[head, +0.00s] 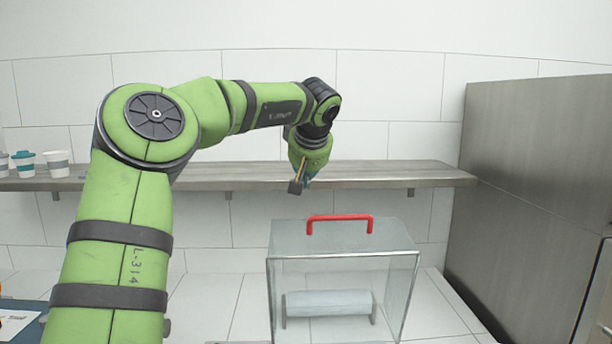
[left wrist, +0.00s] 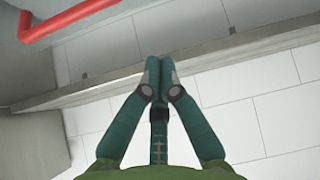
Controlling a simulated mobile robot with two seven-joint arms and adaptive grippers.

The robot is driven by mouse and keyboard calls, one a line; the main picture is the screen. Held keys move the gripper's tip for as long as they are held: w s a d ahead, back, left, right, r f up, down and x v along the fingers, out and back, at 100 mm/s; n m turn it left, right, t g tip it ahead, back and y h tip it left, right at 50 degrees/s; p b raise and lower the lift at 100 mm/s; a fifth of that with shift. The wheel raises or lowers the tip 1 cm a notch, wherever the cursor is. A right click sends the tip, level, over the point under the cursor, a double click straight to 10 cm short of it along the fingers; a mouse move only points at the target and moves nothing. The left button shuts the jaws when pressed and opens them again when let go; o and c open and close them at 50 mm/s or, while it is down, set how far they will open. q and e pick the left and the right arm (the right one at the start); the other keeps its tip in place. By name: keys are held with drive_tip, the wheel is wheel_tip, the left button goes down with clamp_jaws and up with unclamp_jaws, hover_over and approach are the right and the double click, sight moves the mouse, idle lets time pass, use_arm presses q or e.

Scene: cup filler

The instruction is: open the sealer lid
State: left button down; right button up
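The sealer (head: 335,300) is a clear box with a pale roll (head: 328,303) inside. Its clear lid (head: 385,236) lies closed on top and carries a red handle (head: 340,217). The handle also shows at the top left of the left wrist view (left wrist: 68,17). My left gripper (head: 298,186) hangs above the lid, a little up and left of the handle in the head view, apart from it. In the left wrist view its two teal fingers (left wrist: 158,72) meet at the tips with nothing visible between them. My right gripper is in neither view.
A wall shelf (head: 400,174) runs behind the sealer, with several cups (head: 57,163) at its left end. A tall metal cabinet (head: 530,180) stands to the right. The tiled surface right of the sealer (head: 440,310) looks clear.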

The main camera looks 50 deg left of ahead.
sight(306, 233)
use_arm(q)
drive_tip(key=p+x, duration=0.1)
drive_tip(key=x, duration=0.5)
drive_tip(key=shift+w+a+f+p, duration=0.1)
drive_tip(key=shift+a+p, duration=0.2)
drive_tip(key=shift+p, duration=0.1)
drive_tip(key=shift+s+d+f, duration=0.25)
drive_tip(key=shift+s+d, duration=0.05)
drive_tip(key=shift+d, duration=0.3)
drive_tip(key=shift+s+d+f, duration=0.2)
drive_tip(key=shift+s+d, duration=0.05)
drive_tip(key=shift+d, duration=0.4)
drive_tip(key=shift+s+d+f, duration=0.1)
drive_tip(key=shift+s+d, duration=0.2)
drive_tip(key=shift+d, duration=0.2)
drive_tip(key=shift+f, duration=0.2)
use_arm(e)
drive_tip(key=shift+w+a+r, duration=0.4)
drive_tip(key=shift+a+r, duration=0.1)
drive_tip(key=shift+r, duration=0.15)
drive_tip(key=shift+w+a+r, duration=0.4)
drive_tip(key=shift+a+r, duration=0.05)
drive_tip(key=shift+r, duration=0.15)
